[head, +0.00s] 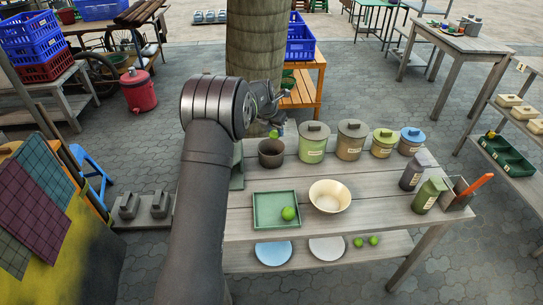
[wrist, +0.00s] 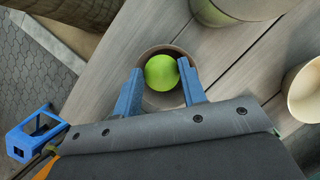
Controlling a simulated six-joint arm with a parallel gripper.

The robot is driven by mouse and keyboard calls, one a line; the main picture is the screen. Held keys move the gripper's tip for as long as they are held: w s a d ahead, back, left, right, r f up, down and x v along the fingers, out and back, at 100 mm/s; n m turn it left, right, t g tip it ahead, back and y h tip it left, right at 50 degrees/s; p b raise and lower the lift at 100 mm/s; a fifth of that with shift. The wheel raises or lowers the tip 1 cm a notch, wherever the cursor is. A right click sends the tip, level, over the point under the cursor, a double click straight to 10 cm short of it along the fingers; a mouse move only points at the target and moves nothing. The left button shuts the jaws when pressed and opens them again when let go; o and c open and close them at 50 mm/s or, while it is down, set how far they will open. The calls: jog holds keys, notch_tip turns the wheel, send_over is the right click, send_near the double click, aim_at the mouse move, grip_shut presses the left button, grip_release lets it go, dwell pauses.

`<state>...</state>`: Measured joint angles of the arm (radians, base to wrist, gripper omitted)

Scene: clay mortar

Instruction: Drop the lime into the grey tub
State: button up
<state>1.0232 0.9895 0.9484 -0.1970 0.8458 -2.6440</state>
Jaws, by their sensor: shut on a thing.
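A bright green lime (head: 273,134) is held by my gripper (wrist: 161,75). In the wrist view the lime (wrist: 160,70) sits between the two blue fingertips. In the wrist view the tub's rim (wrist: 150,107) shows around the lime. The lime appears above the tub's opening. My arm covers part of the scene to the left of the tub in the head view.
Lidded canisters (head: 313,144) stand in a row right of the tub. A green tray (head: 259,222) holding another lime (head: 289,213) and a cream bowl (head: 330,197) are in front. Bottles (head: 429,194) stand at the right. Plates and two limes lie on the lower shelf.

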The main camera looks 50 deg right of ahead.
jog(key=shift+f, duration=2.35)
jog(key=o, duration=1.1)
jog(key=v, duration=1.7)
jog(key=shift+w+r, duration=0.1)
jog(key=shift+r, duration=0.15)
jog(key=shift+f, duration=0.1)
